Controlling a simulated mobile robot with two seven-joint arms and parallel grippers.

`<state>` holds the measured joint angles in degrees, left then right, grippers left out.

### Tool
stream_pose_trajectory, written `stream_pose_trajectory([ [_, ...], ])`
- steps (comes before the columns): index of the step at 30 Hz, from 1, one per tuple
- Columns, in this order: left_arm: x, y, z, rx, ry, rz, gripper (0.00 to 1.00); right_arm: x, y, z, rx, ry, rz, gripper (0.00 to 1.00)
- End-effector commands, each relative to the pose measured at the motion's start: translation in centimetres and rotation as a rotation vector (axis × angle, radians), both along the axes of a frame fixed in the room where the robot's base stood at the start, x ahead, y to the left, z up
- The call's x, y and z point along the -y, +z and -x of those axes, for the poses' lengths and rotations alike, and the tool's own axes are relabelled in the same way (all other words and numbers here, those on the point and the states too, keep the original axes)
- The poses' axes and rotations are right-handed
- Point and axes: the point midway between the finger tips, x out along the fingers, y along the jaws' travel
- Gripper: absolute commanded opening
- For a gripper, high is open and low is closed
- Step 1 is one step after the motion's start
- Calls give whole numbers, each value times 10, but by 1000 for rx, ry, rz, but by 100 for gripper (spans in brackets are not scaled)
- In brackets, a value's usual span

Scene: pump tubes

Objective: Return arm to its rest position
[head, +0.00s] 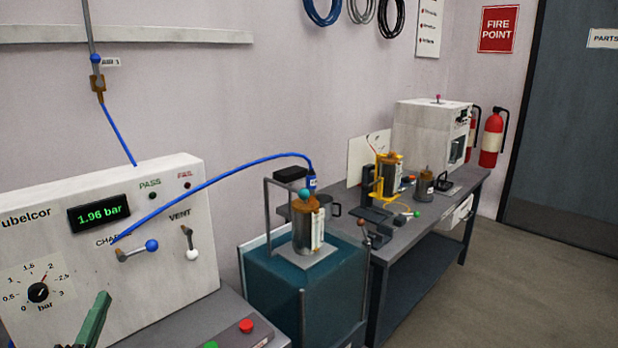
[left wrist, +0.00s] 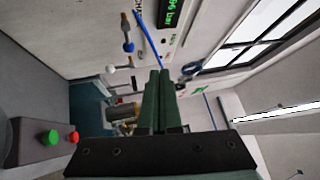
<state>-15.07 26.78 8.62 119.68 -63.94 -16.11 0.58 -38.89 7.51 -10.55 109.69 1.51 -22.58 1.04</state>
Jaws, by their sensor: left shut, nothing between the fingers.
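My left gripper (head: 97,318) shows as a green finger shape at the lower left of the head view, in front of the white control panel (head: 180,270). In the left wrist view my left gripper (left wrist: 158,75) has its two green fingers together with nothing between them. The panel's display reads 1.96 bar. The blue-knobbed CHARGE lever (head: 151,245) and the white-knobbed VENT lever (head: 191,254) are apart from the gripper. My right gripper is not seen.
A grey bench (head: 400,245) with several tools and a white machine (head: 432,145) stands to the right. Floor is clear at the far right.

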Motion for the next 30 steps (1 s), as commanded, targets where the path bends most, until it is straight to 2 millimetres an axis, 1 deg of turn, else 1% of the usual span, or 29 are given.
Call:
stream_pose_trajectory([
  [1, -2, -16, 10, -23, 48, 144, 0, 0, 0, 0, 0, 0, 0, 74],
  [2, -4, -27, 16, -44, 82, 232, 0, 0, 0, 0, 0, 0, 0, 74],
  [4, -6, -57, 32, -109, 160, 432, 0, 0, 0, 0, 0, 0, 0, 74],
  [5, -4, -71, 40, -146, 194, 517, 0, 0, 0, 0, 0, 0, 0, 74],
  [6, 0, -92, 51, -201, 239, 625, 0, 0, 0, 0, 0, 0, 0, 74],
  [8, 11, -124, 71, -299, 304, 781, 0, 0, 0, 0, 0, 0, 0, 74],
  [9, 22, -145, 85, -371, 347, 876, 0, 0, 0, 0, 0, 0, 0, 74],
  [11, 40, -170, 106, -478, 398, 995, 0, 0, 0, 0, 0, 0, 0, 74],
  [12, 52, -185, 119, -547, 427, 1061, 0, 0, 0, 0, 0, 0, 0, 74],
  [14, 70, -200, 137, -636, 461, 1137, 0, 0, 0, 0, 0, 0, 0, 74],
  [15, 82, -209, 149, -696, 479, 1183, 0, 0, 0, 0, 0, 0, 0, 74],
  [18, 107, -224, 174, -824, 514, 1267, 0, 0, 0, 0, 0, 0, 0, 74],
  [21, 132, -233, 199, -947, 539, 1335, 0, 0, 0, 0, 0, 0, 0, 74],
  [26, 170, -240, 236, -1135, 565, 1416, 0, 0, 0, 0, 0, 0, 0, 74],
  [27, 174, -241, 238, -1151, 561, 1424, 0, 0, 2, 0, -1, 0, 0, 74],
  [30, 176, -248, 227, -1120, 521, 1433, 0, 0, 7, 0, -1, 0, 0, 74],
])
